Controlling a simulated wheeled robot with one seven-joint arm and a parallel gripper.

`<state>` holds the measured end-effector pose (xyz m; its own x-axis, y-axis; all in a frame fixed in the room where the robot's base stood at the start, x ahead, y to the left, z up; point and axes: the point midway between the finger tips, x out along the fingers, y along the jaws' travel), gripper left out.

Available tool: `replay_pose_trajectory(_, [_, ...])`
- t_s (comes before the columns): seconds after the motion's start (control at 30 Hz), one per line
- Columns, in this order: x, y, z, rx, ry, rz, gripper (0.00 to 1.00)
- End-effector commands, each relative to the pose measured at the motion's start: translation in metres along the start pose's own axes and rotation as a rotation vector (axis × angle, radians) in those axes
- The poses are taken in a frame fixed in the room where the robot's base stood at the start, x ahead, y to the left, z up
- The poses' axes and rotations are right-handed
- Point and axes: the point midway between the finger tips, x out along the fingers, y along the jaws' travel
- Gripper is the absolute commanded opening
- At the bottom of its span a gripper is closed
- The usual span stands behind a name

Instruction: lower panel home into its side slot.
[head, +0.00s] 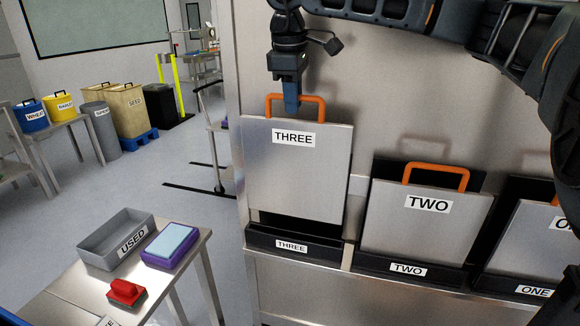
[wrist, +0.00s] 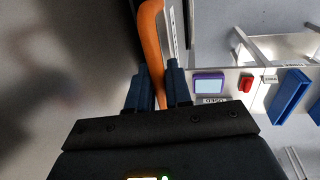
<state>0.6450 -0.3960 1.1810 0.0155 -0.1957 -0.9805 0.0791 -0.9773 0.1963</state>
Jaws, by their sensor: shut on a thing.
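The grey metal panel marked THREE (head: 290,182) hangs upright by its orange handle (head: 318,101) from my gripper (head: 291,106). My gripper is shut on the top bar of this handle. In the wrist view, the fingers of my gripper (wrist: 159,88) stand on both sides of the orange handle (wrist: 150,35). The black slot marked THREE (head: 325,253) is directly below the panel. The panel's lower edge shows above the slot's front rim, with a dark gap between them. Whether any part behind the rim is inside the slot cannot be told.
To the right, panel TWO (head: 425,228) sits in its slot TWO (head: 445,276), and panel ONE (head: 528,245) sits in its slot. At lower left, a table carries a grey USED tray (head: 100,255), a purple-edged pad (head: 172,243) and a red-handled block (head: 126,291).

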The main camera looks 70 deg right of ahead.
Motion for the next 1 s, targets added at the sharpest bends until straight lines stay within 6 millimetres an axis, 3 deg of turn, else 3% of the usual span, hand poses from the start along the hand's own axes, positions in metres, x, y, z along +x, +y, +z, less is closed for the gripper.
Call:
replay_pose_trajectory(0.2, [0.035, -0.008, 0.0, 0.0, 0.002, -0.003, 0.0])
replay_pose_trajectory(0.63, [0.078, -0.016, 0.0, 0.001, 0.001, -0.003, 0.0])
replay_pose_trajectory(1.0, [0.086, -0.017, 0.0, 0.001, 0.002, 0.001, 0.0])
